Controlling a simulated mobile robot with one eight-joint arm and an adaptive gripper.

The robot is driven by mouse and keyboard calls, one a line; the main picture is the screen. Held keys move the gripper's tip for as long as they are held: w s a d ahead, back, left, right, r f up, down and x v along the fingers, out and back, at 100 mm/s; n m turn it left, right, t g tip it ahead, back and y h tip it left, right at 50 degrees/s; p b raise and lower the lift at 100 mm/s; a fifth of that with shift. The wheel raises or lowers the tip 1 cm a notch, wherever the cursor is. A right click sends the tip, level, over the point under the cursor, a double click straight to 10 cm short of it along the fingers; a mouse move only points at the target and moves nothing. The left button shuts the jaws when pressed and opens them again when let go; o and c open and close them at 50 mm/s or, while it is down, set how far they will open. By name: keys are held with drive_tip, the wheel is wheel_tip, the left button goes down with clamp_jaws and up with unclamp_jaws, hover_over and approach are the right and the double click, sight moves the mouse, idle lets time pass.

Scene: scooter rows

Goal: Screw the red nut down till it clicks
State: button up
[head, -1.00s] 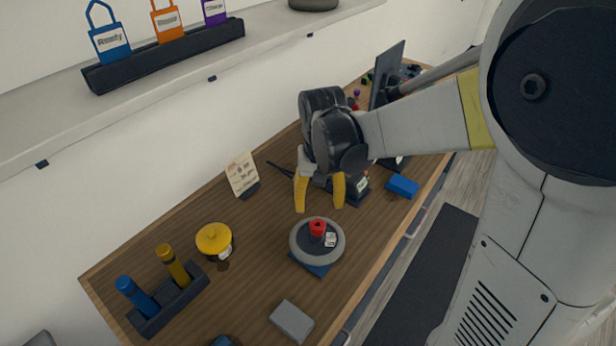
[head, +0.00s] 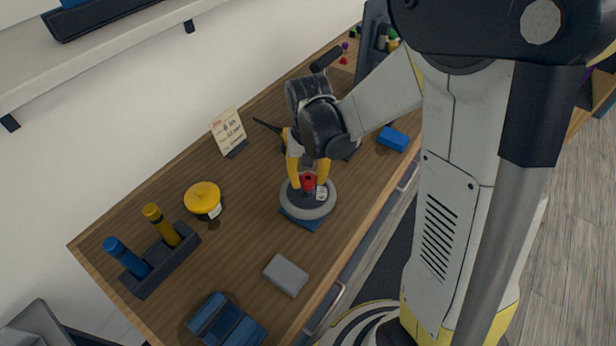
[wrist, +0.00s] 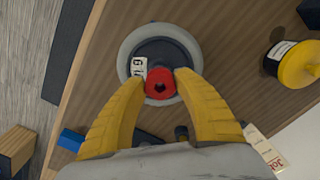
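The red nut (head: 309,181) sits at the centre of a round grey-rimmed wheel (head: 289,204) on the wooden bench. In the wrist view the nut (wrist: 159,84) shows a dark hole in its top, with a small white numbered tag beside it on the wheel (wrist: 133,45). My gripper (head: 308,182) is lowered over the wheel with its yellow fingers on either side of the nut.
A blue pad (head: 303,222) lies under the wheel. A yellow-lidded jar (head: 202,197), a holder with blue and yellow handles (head: 165,256), a note card (head: 229,131), a grey block (head: 286,275) and a blue block (head: 393,139) stand around it. Bare bench lies left of the wheel.

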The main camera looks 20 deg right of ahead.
sight(308, 181)
drive_tip(key=c, duration=0.5)
drive_tip(key=m, duration=0.4)
drive_tip(key=shift+b, duration=0.4)
drive_tip(key=m, duration=0.5)
drive_tip(key=shift+m+b, duration=0.3)
drive_tip(key=shift+b, duration=0.1)
drive_tip(key=m, duration=0.5)
drive_tip(key=shift+m+b, duration=0.3)
drive_tip(key=shift+b, duration=0.05)
drive_tip(key=m, duration=0.6)
drive_tip(key=shift+m, duration=0.3)
drive_tip(key=o, duration=1.2)
wheel_tip(308, 181, up, 12)
drive_tip(key=shift+r, duration=0.1)
